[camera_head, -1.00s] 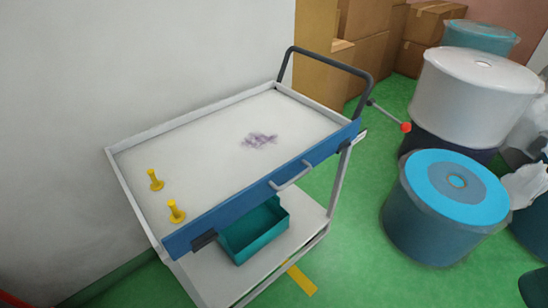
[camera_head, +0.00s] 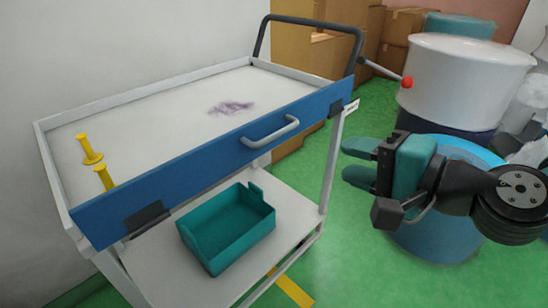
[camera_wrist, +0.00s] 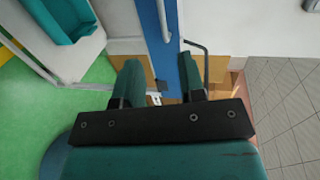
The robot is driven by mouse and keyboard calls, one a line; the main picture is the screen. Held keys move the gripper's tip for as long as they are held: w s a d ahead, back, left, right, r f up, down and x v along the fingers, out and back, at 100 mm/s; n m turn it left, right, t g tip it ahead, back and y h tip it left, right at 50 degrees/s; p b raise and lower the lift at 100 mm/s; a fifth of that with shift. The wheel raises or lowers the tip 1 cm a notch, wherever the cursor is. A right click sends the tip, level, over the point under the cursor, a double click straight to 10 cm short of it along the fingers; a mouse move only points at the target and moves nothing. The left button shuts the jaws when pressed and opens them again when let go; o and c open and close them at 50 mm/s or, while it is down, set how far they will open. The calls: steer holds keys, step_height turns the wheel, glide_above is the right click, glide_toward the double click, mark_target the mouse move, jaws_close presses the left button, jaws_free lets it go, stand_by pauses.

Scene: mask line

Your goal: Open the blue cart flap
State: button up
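The blue flap (camera_head: 208,168) stands upright along the front long side of the white cart (camera_head: 58,122). A grey bar handle (camera_head: 270,133) sits on its outer face. In the wrist view the flap (camera_wrist: 152,30) runs as a blue strip at the top middle, with part of its handle (camera_wrist: 163,18) beside it. My gripper (camera_head: 352,161) is to the right of the cart, apart from the flap, its two teal fingers pointing left. In the wrist view my gripper (camera_wrist: 160,75) shows a clear gap between its fingers, with nothing held.
A teal bin (camera_head: 228,232) stands on the cart's lower shelf. Two yellow pegs (camera_head: 90,150) stand on the top tray. A black push rail (camera_head: 312,22) and a red-knobbed lever (camera_head: 407,82) are at the far end. Large rolls (camera_head: 465,75) stand right. Green floor is clear in front.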

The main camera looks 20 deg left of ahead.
mark_target(276, 137)
steer(key=p+x, duration=0.2)
steer(key=x, duration=1.5)
steer(key=shift+w+a+p, duration=0.15)
steer(key=shift+w+p, duration=0.05)
steer(key=shift+p, duration=0.15)
jaws_close()
